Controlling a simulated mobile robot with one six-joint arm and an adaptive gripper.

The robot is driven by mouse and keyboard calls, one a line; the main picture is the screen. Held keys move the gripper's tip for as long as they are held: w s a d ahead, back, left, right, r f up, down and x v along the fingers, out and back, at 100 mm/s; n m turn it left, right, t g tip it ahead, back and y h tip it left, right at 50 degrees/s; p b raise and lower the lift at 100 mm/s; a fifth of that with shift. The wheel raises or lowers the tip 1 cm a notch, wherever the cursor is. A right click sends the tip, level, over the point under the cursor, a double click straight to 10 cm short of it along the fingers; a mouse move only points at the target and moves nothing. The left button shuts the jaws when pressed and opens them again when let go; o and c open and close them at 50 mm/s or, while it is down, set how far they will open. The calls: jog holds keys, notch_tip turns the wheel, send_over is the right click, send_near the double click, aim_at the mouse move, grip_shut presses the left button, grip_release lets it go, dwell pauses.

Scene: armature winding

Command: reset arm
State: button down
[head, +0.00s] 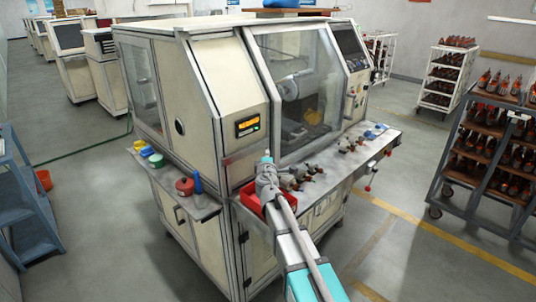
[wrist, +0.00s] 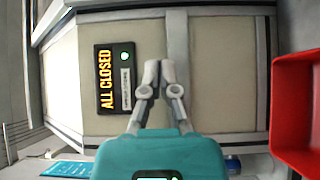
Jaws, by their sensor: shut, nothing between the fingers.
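My arm reaches from the bottom of the head view up to the front left corner of the winding machine (head: 222,85). My gripper (wrist: 158,68) is in the middle of the wrist view, its two fingertips together with nothing between them. It faces a beige machine panel (wrist: 220,70) and looks apart from it. The panel carries a display (wrist: 118,78) reading "ALL CLOSED" with a green light; the display also shows in the head view (head: 247,125). The fingertips cannot be made out clearly in the head view.
A red bin (wrist: 296,110) is at the right of the wrist view. The machine's front shelf (head: 372,150) holds several armatures. A side shelf (head: 172,200) holds small containers. A loaded rack (head: 437,165) stands at the right, a blue cart (head: 30,215) at the left.

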jog(key=s+d+f+m+g+h, duration=0.35)
jog(key=s+d+f+m, duration=0.2)
jog(key=d, duration=0.25)
jog(key=s+d+f+m+g+h, duration=0.2)
jog(key=s+d+f+m+g, duration=0.25)
jog(key=s+d+m, duration=0.3)
jog(key=s+a+f+m+g+y, duration=0.1)
jog(key=s+f+m+g+y, duration=0.1)
jog(key=s, duration=0.8)
jog(key=s+a+f+m+g+y, duration=0.1)
jog(key=s+f+m+g+y, duration=0.1)
jog(key=s+f+g+y, duration=0.2)
jog(key=s+f+g, duration=0.2)
jog(key=s+g, duration=0.2)
jog(key=s, duration=0.2)
jog(key=shift+s+a+f, duration=0.2)
jog(key=shift+s+f, duration=0.1)
jog(key=shift+s, duration=0.1)
